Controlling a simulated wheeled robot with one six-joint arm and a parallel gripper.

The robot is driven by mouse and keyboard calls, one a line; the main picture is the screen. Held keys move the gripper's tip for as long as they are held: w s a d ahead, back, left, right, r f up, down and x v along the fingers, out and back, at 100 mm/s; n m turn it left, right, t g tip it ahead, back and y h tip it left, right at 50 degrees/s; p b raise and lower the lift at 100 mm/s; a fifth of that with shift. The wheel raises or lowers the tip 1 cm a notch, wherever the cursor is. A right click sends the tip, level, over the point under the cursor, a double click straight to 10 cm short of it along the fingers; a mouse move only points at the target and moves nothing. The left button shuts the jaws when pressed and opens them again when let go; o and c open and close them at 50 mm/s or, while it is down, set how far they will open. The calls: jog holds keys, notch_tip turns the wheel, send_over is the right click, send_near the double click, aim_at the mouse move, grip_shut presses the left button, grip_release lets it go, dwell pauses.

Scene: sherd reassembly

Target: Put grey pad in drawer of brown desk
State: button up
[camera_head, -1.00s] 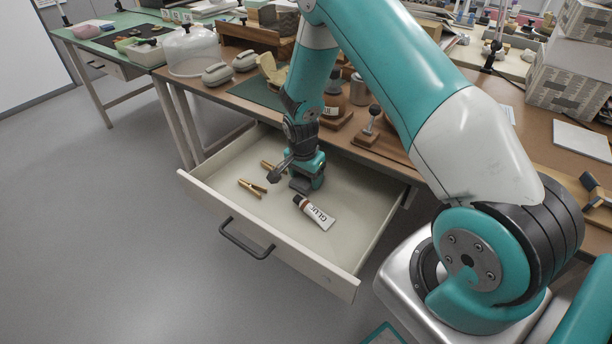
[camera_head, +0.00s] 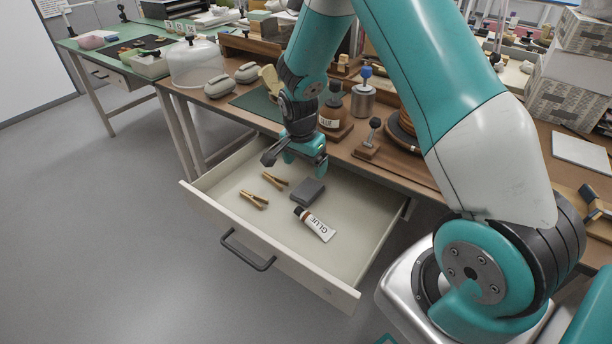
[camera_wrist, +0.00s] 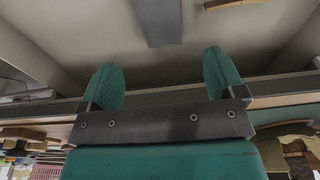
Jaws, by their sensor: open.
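The grey pad (camera_head: 307,191) lies on the floor of the open drawer (camera_head: 345,262), beside a glue tube. The drawer is pulled out of the brown desk (camera_head: 345,150). My gripper (camera_head: 307,170) is open and empty above the back part of the drawer, apart from the pad. In the wrist view, my gripper (camera_wrist: 165,80) shows its two teal fingers spread with nothing between them. The grey pad (camera_wrist: 158,20) shows beyond the fingertips at the top of that view.
The glue tube (camera_head: 315,224) and two brass clips (camera_head: 254,199) also lie in the drawer. On the desk stand a brown glue bottle (camera_head: 333,108), a metal canister (camera_head: 363,98) and a wooden-based stand (camera_head: 371,145). The drawer's front left floor is clear.

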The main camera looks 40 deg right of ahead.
jog(key=s+a+r+n+y, duration=0.2)
jog(key=s+a+r+n, duration=0.3)
jog(key=a+r, duration=0.3)
jog(key=s+a+r+n+y, duration=0.1)
jog(key=s+a+r+n, duration=0.5)
jog(key=r, duration=0.3)
jog(key=s+a+r+n+y, duration=0.1)
jog(key=s+a+r+n, duration=0.2)
jog(key=s+n, duration=0.2)
jog(key=s+a+r+n+y, duration=0.1)
jog(key=s+a+r+n, duration=0.2)
jog(key=s, duration=0.7)
jog(key=shift+r+n+g+y, duration=0.2)
jog(key=shift+n+g+y, duration=0.1)
jog(key=shift+n, duration=0.8)
